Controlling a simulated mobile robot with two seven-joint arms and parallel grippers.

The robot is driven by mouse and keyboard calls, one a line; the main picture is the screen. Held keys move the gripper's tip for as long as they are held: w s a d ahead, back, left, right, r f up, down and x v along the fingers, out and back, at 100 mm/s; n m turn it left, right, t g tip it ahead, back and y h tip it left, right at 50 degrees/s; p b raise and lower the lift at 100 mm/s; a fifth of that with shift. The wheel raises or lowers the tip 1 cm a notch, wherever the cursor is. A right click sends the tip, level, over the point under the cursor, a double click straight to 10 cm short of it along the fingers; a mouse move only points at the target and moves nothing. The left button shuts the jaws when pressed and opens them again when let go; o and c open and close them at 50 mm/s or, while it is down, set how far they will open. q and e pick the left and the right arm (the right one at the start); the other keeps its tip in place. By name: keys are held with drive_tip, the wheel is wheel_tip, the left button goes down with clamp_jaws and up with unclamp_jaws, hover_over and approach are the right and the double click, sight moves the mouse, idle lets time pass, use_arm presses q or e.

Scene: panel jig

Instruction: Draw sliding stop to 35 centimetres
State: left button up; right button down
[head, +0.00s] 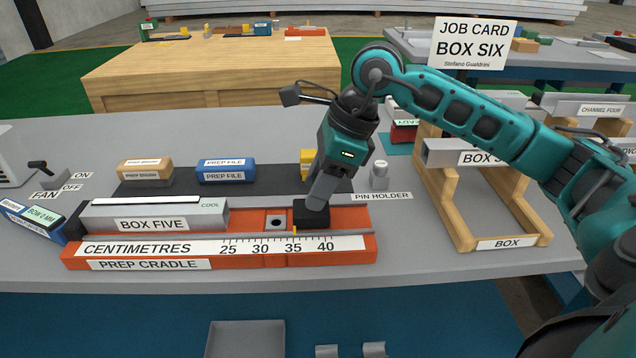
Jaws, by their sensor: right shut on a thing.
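The orange prep cradle (345,250) lies on the grey bench with a white centimetre scale along its front, marked 25, 30, 35 and 40. The sliding stop (312,217) is a black block on the cradle. A small yellow pointer (295,230) at the stop's left side stands at about the 35 mark. My right gripper (318,200) reaches down from above and is shut on the stop, hiding its upper part. A grey bar labelled BOX FIVE (152,225) lies in the cradle's left part, with a gap between it and the stop. My left gripper is out of view.
A wooden rack (457,215) labelled BOX stands at right, holding a grey bar (440,154). A PIN HOLDER label (383,196) sits just right of my gripper. Tan (145,169) and blue (226,171) prep items stand behind the cradle. Bench space right of the cradle is clear.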

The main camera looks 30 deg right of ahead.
drive_tip(key=shift+d, duration=0.2)
drive_tip(key=c, duration=0.7)
unclamp_jaws()
drive_tip(key=shift+a, duration=0.15)
drive_tip(key=shift+r, duration=0.15)
drive_tip(key=p+v, duration=0.2)
drive_tip(key=v, duration=1)
drive_tip(key=shift+s+r, duration=0.25)
drive_tip(key=shift+r, duration=0.1)
